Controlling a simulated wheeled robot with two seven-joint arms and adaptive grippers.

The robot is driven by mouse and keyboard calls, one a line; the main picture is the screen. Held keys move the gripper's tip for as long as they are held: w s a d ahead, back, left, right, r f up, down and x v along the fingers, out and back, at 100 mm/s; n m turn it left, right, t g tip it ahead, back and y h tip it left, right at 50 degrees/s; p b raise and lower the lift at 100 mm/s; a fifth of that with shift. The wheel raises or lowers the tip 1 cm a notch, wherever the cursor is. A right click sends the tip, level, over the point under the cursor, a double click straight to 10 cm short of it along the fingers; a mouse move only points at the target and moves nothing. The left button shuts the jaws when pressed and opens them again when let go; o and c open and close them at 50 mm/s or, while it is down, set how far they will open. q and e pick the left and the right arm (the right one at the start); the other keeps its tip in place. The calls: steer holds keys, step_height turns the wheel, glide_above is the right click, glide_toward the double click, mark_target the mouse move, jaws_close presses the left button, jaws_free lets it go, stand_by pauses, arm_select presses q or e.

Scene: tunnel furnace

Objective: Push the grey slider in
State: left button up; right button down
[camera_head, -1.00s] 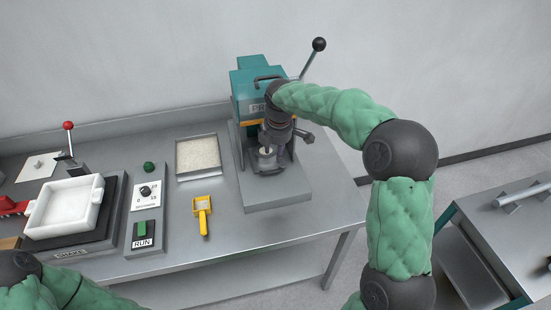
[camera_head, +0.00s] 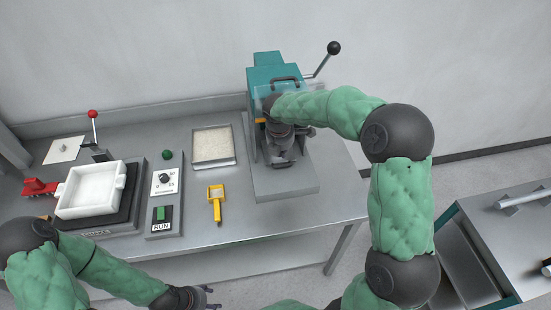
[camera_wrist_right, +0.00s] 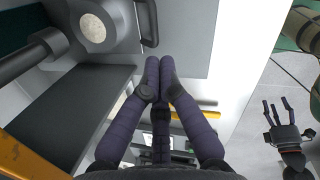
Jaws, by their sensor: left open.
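The teal press (camera_head: 275,75) stands at the back of the steel table. My right gripper (camera_head: 282,158) is at its front opening and hides most of the grey slider in the head view. In the right wrist view, a grey block holding a round cup of pale material (camera_wrist_right: 93,27) shows at upper left; it seems to be the slider, with a dark handle (camera_wrist_right: 150,25) beside it. My right gripper (camera_wrist_right: 161,62) has its fingertips together with nothing seen between them, just below the handle; contact cannot be told. My left gripper (camera_head: 207,298) is open and empty at the table's front.
A yellow scoop (camera_head: 216,201) and a tray of pale granules (camera_head: 213,145) lie left of the press. A control panel (camera_head: 165,205) and a white square dish (camera_head: 90,190) are further left. The press lever (camera_head: 325,62) rises at upper right.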

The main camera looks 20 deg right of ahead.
mark_target(272, 185)
steer(key=s+a+f+n+p, duration=0.2)
steer(key=s+a+n+p, duration=0.2)
steer(key=a+n+p, duration=0.3)
steer(key=shift+n, duration=0.4)
steer(key=x, duration=0.3)
steer(key=b+x, duration=0.1)
steer(key=x, duration=0.5)
steer(key=shift+w+d+f, duration=0.1)
steer(key=shift+d+f, duration=0.2)
steer(key=shift+d, duration=0.1)
steer(key=shift+w+d+r, duration=0.1)
steer(key=shift+w+d, duration=0.3)
steer(key=shift+w, duration=0.2)
steer(key=shift+w+d+r, duration=0.15)
steer(key=shift+w+d, duration=0.3)
steer(key=shift+w, duration=0.1)
steer(key=shift+w+d+r, duration=0.15)
steer(key=shift+w+d, duration=0.25)
steer(key=shift+w, duration=0.05)
